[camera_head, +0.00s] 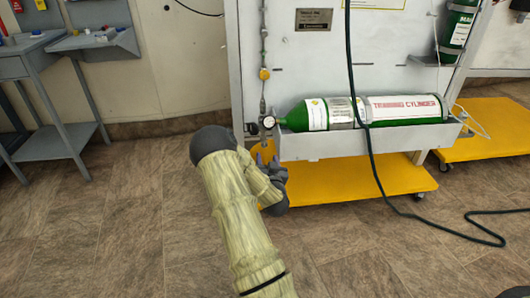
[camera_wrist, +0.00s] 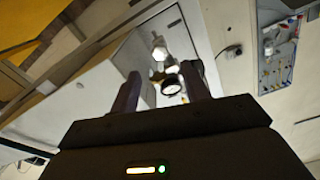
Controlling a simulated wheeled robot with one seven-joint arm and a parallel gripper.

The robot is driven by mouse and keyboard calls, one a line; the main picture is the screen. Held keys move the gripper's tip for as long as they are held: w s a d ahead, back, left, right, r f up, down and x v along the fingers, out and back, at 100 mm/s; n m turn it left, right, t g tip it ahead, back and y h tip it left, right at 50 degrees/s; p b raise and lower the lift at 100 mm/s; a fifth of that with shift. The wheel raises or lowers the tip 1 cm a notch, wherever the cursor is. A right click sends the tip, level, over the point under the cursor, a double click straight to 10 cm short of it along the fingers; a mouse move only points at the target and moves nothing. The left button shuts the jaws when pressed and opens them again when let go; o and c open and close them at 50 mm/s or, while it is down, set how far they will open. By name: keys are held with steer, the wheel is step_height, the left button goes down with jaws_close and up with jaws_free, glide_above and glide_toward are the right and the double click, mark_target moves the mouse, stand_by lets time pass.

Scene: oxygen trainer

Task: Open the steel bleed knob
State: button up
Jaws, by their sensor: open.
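My gripper (camera_head: 266,161) is open and empty, just below the small valve fittings at the left end of the green cylinder (camera_head: 298,117). A round pale-faced gauge (camera_head: 268,122) sits at the cylinder's neck. In the wrist view my two fingers (camera_wrist: 162,78) stand apart, with a dark-rimmed round gauge (camera_wrist: 172,86) seen between them. A pale metal fitting (camera_wrist: 160,52) shows just beyond the gauge. I cannot tell for certain which small part is the steel bleed knob. My wrist and fingers may hide some of the lower fittings in the head view.
The cylinder lies in a grey trough (camera_head: 330,147) on a panel above a yellow wheeled base (camera_head: 350,182). A dark green hose (camera_head: 362,120) hangs in front of it. A grey workbench (camera_head: 50,60) stands at the left. The floor between is clear.

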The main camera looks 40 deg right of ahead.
mark_target(265, 146)
steer(key=b+x, duration=0.2)
steer(key=x, duration=0.5)
steer(key=shift+w, duration=0.1)
steer(key=c, duration=1)
